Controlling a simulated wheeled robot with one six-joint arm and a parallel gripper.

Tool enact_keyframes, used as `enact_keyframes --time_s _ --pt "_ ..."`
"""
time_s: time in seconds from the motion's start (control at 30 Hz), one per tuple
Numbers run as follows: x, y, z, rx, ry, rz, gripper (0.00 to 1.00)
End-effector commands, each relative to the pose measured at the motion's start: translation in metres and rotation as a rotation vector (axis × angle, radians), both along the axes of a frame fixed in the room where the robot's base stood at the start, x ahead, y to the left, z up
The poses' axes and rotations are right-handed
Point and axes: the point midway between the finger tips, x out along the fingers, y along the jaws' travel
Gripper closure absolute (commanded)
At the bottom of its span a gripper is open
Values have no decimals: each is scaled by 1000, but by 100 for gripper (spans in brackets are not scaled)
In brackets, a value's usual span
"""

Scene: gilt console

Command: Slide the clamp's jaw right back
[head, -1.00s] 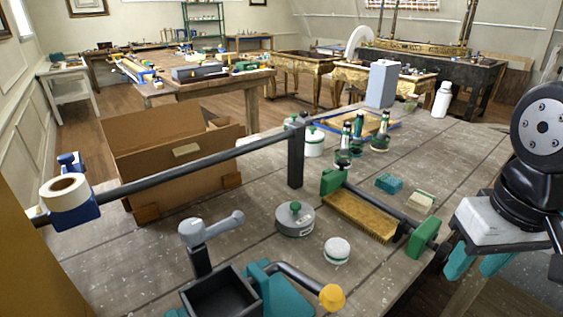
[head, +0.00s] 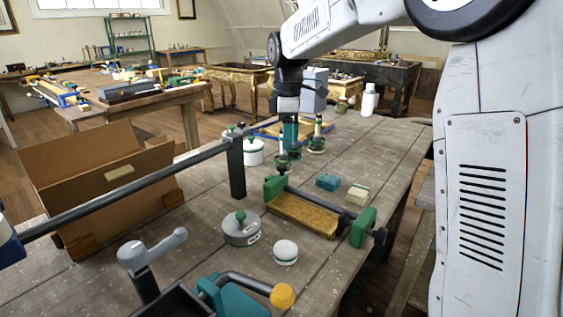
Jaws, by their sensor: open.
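A clamp with two green jaws lies on the workbench: one jaw (head: 275,187) at the far end of its dark bar (head: 318,202), the other jaw (head: 362,228) at the near right end by a dark knob. A brush-like block with golden bristles (head: 304,214) lies along the bar between the jaws. My gripper (head: 290,148) points down among the green-topped bottles, beyond and above the far jaw, apart from the clamp. Its teal fingers are open, seen nearly edge-on, and I see nothing held.
A long dark bar (head: 130,190) with an upright post (head: 237,167) crosses at left before a cardboard box (head: 100,175). A grey round tin (head: 241,228), white-lidded jar (head: 285,252), teal block (head: 327,182) and pale block (head: 357,195) stand near the clamp.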

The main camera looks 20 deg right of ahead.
Motion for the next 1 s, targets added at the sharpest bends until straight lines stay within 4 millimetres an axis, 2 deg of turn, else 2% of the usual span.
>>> enact_keyframes --time_s 0.03,0.1,0.2,0.33,0.7,1.0 --pt "13 1 -7 -1 5 36 51" --pt "24 3 -13 0 7 77 51" --pt "32 4 -19 -1 10 109 51" --pt "33 4 -32 -1 11 119 51" --pt "33 4 -86 -1 11 116 51" --pt "33 4 -96 -1 10 115 51"
